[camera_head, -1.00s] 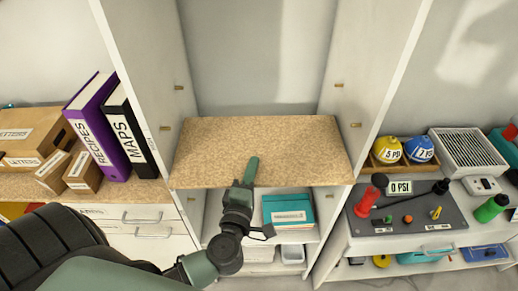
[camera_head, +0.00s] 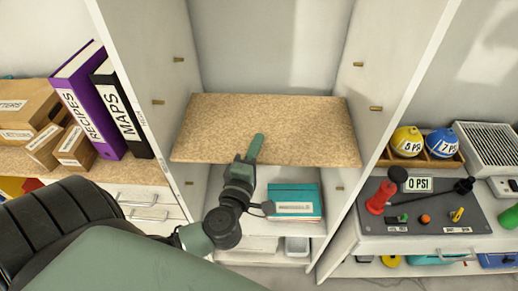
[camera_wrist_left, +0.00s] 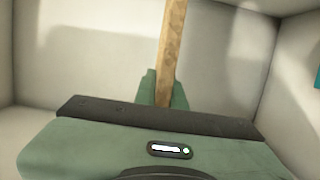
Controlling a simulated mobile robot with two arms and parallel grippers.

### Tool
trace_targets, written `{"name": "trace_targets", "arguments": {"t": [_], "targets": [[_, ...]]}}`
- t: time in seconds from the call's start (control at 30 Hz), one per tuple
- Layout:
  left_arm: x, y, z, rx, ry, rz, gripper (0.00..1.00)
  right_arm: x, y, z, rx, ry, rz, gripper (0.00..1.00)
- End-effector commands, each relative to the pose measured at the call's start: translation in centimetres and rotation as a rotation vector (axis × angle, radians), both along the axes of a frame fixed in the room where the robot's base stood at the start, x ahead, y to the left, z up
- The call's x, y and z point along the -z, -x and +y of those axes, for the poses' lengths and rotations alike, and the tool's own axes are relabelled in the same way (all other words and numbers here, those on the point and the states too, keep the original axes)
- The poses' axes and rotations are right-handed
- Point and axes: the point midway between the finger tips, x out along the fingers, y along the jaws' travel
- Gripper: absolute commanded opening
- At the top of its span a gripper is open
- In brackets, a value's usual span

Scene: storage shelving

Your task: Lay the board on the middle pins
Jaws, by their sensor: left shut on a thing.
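A speckled tan board (camera_head: 270,115) lies roughly level between the side walls of a tall white cabinet in the head view. My left gripper (camera_head: 254,149) is shut on its front edge, near the middle. In the left wrist view the board (camera_wrist_left: 172,50) shows edge-on between the green fingers (camera_wrist_left: 164,92). Brass-coloured pins show above the board on the left wall (camera_head: 158,102) and right wall (camera_head: 376,108), with others farther back (camera_head: 178,60). Lower pins show below it at left (camera_head: 189,183) and right (camera_head: 340,186). Whether the board touches any pin I cannot tell. My right gripper is out of view.
Teal folders (camera_head: 293,201) lie on a shelf below the board. Purple (camera_head: 90,105) and black (camera_head: 122,110) binders and cardboard boxes stand left of the cabinet. Above the board the cabinet is empty.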

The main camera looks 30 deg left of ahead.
Motion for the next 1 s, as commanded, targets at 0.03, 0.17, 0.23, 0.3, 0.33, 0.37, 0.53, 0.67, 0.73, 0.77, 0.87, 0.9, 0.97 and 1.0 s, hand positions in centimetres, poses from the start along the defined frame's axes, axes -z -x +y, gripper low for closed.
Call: {"name": "trace_targets", "arguments": {"t": [0.03,0.17,0.23,0.3,0.33,0.37,0.53,0.67,0.73,0.77,0.87,0.9,0.97,1.0], "targets": [[-0.3,0.0,0.0,0.000,-0.001,-0.005,0.00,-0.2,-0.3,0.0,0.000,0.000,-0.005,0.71],[-0.3,0.0,0.0,0.000,-0.001,-0.005,0.00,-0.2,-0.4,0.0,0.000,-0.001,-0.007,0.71],[0.0,0.0,0.0,0.000,0.000,-0.004,0.00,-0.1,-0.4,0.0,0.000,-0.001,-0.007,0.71],[0.2,0.0,0.0,0.000,0.002,0.000,0.22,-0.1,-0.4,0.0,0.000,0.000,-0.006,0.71],[0.2,0.0,0.0,0.000,0.002,0.000,0.30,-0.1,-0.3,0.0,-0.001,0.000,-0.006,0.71],[0.2,0.0,0.0,0.000,0.002,0.000,0.33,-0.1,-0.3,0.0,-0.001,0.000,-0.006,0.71],[0.2,0.0,0.0,0.000,0.001,0.001,0.33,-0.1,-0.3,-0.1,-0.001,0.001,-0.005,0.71],[0.1,0.0,0.0,0.001,0.001,0.001,0.33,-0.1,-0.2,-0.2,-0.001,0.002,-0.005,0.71],[-0.2,0.1,-0.1,0.001,0.000,0.001,0.33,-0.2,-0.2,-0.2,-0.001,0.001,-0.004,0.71],[0.1,0.4,-0.2,0.001,0.002,0.003,0.33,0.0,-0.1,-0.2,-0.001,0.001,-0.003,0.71],[0.3,1.8,-0.6,0.002,0.002,0.004,0.33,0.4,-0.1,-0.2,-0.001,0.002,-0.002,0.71],[0.3,2.6,-0.9,0.003,0.003,0.004,0.33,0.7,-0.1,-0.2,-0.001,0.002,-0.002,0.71],[0.4,3.9,-1.3,0.002,0.005,0.006,0.33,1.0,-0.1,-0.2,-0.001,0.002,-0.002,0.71],[0.4,4.7,-1.5,0.002,0.005,0.006,0.33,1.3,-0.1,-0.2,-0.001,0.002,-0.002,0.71]]}}
